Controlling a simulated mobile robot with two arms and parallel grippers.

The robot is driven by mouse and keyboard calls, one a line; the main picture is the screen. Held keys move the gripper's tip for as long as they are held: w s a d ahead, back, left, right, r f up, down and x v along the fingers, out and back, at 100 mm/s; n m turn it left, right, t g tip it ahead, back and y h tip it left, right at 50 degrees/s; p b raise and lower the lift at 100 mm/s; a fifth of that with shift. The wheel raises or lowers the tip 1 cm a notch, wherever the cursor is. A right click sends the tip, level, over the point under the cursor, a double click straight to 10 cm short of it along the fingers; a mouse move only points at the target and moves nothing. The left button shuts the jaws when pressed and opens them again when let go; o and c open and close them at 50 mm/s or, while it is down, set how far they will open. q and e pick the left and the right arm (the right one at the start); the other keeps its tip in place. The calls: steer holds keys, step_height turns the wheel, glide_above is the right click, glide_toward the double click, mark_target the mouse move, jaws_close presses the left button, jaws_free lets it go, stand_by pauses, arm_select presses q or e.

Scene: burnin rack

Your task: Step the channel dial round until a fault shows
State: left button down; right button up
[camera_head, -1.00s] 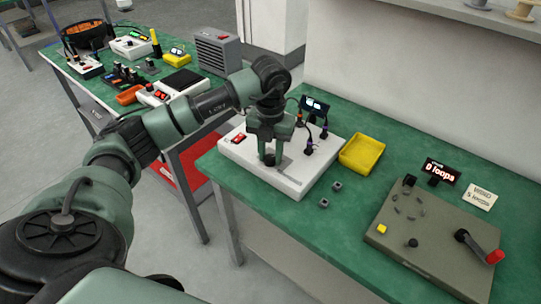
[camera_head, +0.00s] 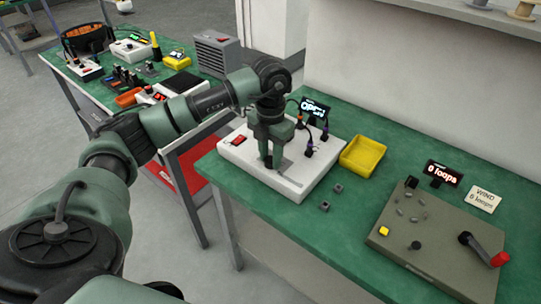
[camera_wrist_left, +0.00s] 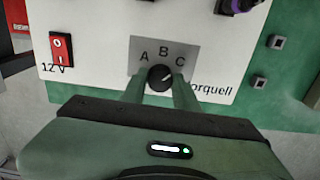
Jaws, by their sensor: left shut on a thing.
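The white rig box (camera_head: 292,190) stands on the green bench. In the left wrist view its black channel dial (camera_wrist_left: 161,77) sits under the letters A, B and C. The pale mark on the dial points up and right, towards C. My left gripper (camera_head: 270,162) comes down from above, shut on the dial, with one finger on each side; it also shows in the left wrist view (camera_wrist_left: 160,92). The small display (camera_head: 315,111) behind the box shows large cyan text that looks like "OPEN". My right gripper is out of view.
A red rocker switch (camera_wrist_left: 61,48) marked 12 V is left of the dial. A yellow tray (camera_head: 362,155) and two small grey cubes lie right of the box. A grey winding unit (camera_head: 430,235) with a red-handled crank stands further right.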

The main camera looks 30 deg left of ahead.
mark_target(270, 160)
arm_select(q)
steer(key=c, duration=1.1)
jaws_free()
steer(key=shift+r, duration=0.15)
step_height(270, 160, up, 8)
steer(key=shift+f, duration=0.2)
steer(key=shift+s+f, duration=0.1)
